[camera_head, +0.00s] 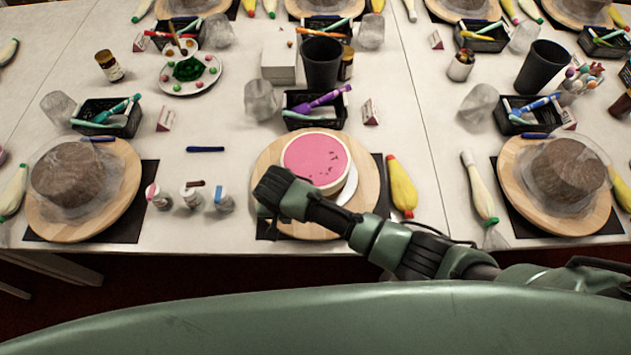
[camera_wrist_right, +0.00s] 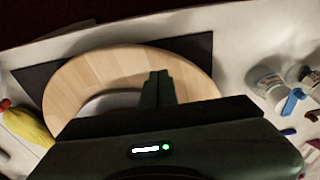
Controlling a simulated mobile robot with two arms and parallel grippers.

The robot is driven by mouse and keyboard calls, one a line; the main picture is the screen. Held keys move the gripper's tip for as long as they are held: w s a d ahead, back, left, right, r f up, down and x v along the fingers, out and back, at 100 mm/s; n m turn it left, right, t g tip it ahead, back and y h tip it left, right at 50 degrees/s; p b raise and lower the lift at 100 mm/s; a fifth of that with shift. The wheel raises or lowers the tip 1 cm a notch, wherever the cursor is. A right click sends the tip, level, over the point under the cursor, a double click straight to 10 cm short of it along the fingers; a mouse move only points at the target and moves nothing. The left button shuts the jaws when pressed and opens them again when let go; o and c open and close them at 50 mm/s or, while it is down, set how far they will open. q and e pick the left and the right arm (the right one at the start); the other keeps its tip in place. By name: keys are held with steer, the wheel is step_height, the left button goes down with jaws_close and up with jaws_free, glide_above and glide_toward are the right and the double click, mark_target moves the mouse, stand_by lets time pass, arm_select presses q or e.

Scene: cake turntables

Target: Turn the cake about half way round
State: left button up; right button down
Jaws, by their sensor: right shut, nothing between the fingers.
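The cake (camera_head: 316,157) has a pink top with small dark marks and pale sides. It sits on a round wooden turntable (camera_head: 370,180) near the table's front edge. My right gripper (camera_head: 262,206) is at the front left of the cake, over the turntable's left part, and hides some of the cake's side. In the right wrist view its fingers (camera_wrist_right: 157,88) are together over the bare wood of the turntable (camera_wrist_right: 100,75), with nothing between them. I cannot tell whether the fingertips touch the wood. My left gripper is not in view.
A black mat (camera_head: 378,165) lies under the turntable. Small bottles (camera_head: 191,196) stand to its left, and a yellow piping bag (camera_head: 402,186) lies to its right. A black basket of pens (camera_head: 315,110) is behind. Wrapped brown cakes (camera_head: 68,178) (camera_head: 570,170) stand on turntables at both sides.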

steer(key=shift+w+a, duration=0.4)
steer(key=shift+a, duration=0.25)
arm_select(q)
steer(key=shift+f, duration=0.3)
arm_select(e)
steer(key=shift+d, duration=0.2)
steer(key=shift+a, duration=0.1)
